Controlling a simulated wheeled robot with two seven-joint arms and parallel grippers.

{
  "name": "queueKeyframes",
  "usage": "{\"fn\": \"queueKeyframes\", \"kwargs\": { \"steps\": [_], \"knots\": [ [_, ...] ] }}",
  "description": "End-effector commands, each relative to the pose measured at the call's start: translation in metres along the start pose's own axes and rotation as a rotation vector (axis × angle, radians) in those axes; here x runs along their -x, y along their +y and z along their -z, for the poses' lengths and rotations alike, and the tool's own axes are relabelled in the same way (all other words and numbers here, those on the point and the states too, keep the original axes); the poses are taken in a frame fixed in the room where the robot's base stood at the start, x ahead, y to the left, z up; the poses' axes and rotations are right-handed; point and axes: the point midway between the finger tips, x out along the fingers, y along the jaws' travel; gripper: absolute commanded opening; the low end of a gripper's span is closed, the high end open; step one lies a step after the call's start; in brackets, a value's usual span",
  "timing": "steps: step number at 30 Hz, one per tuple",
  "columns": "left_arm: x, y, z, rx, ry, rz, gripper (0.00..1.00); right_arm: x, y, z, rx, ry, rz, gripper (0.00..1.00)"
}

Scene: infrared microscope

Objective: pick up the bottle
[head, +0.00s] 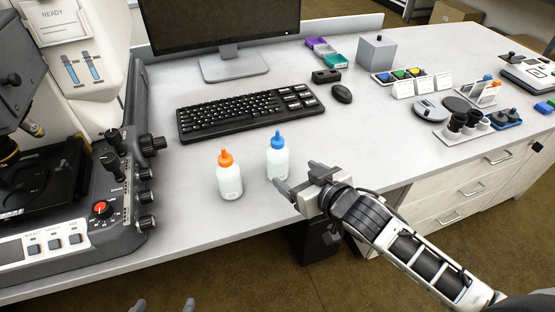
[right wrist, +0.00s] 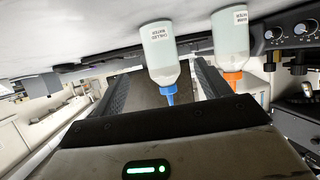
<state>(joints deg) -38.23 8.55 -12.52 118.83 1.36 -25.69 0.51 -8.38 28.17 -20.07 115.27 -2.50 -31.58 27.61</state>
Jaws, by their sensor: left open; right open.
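Two white squeeze bottles stand upright on the bench. One has an orange cap (head: 229,178); the other has a blue cap (head: 277,158) and stands to its right, farther back. My right gripper (head: 294,178) is open, just right of and in front of the blue-capped bottle. In the right wrist view, which is upside down, the blue-capped bottle (right wrist: 160,52) appears between the open fingers, with no visible grip on it. The orange-capped bottle (right wrist: 231,38) is beside it, beyond the right-hand finger. My left gripper (head: 163,305) is open and empty at the bottom edge; only its fingertips show.
A keyboard (head: 248,113) lies behind the bottles, with a monitor (head: 230,66) and mouse (head: 341,93) beyond. A microscope with a control panel (head: 110,205) stands at left. Small trays and instruments sit at right. The bench is clear around the bottles.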

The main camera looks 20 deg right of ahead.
Motion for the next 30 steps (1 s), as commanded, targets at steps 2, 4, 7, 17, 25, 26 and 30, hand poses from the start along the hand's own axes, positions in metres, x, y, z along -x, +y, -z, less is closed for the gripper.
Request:
{"fn": "queueKeyframes", "kwargs": {
  "steps": [2, 4, 7, 17, 25, 26, 30],
  "knots": [
    [0.0, 0.0, 0.0, 0.001, 0.001, -0.001, 0.81, -0.017, 0.0, 0.001, 0.0, 0.001, 0.0, 0.76],
    [-0.001, 0.0, 0.0, 0.002, 0.002, -0.001, 0.81, -0.027, 0.0, 0.0, 0.0, 0.0, -0.001, 0.76],
    [-0.001, 0.0, 0.0, 0.003, 0.002, -0.001, 0.81, -0.036, -0.001, 0.0, 0.0, 0.0, 0.001, 0.76],
    [0.0, 0.0, 0.001, 0.003, 0.001, -0.001, 0.81, -0.072, -0.001, 0.007, 0.001, 0.001, 0.0, 0.76],
    [-0.001, 0.0, -0.001, 0.004, 0.001, -0.001, 0.81, -0.091, -0.002, 0.005, 0.0, -0.001, 0.001, 0.76],
    [-0.001, 0.0, -0.001, 0.004, 0.001, -0.001, 0.81, -0.091, -0.002, 0.005, 0.0, -0.001, 0.001, 0.76],
    [-0.001, 0.0, -0.001, 0.004, 0.002, -0.002, 0.81, -0.091, -0.002, 0.005, 0.0, -0.001, 0.001, 0.73]
  ]
}}
